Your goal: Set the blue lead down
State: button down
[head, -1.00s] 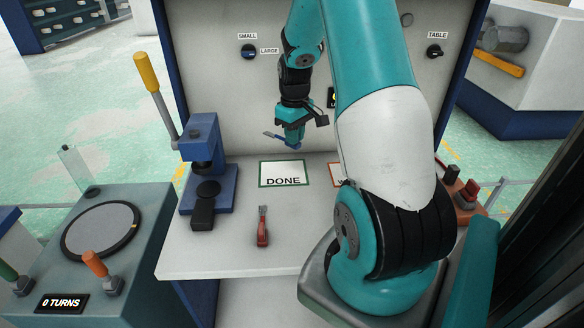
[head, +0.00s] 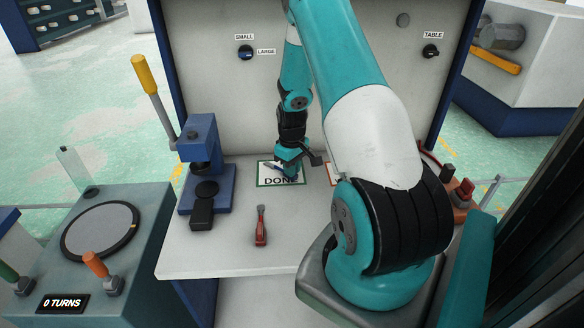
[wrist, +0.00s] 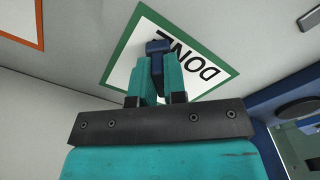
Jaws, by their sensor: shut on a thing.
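My gripper (head: 288,172) points down over the green-framed DONE card (head: 266,183) on the white table. It is shut on the blue lead (head: 275,166), whose end sticks out to the left of the jaws in the head view. In the wrist view, the fingers of my gripper (wrist: 158,82) pinch the dark blue end of the lead (wrist: 158,47), with the DONE card (wrist: 134,45) behind it. The rest of the lead is hidden by the fingers. I cannot tell whether the lead touches the card.
A red-handled tool (head: 261,228) lies on the table in front of the card. A blue lever press (head: 205,165) with a yellow handle stands at the left. An orange-framed card (wrist: 39,25) is beside the DONE card.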

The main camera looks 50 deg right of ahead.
jog(key=c, duration=1.2)
grip_release()
jog(key=shift+f, duration=0.1)
jog(key=shift+o, duration=0.2)
notch_tip(320, 180, up, 12)
jog(key=b, duration=0.2)
jog(key=w+a+r+n+t+y, duration=0.1)
jog(key=a+r, duration=0.3)
jog(key=a, duration=0.4)
jog(key=w+a+r+n, duration=0.2)
jog(key=a+r, duration=0.1)
jog(key=a, duration=0.5)
jog(key=s+a+r+n+y, duration=0.1)
jog(key=s+a+r, duration=0.3)
jog(key=s+a, duration=0.5)
jog(key=s+a+r+n+g+y, duration=0.1)
jog(key=s+a+r+n, duration=0.3)
jog(key=s+a, duration=0.6)
jog(key=a+y, duration=0.1)
jog(key=a, duration=0.5)
jog(key=shift+a, duration=0.35)
jog(key=shift+s, duration=0.1)
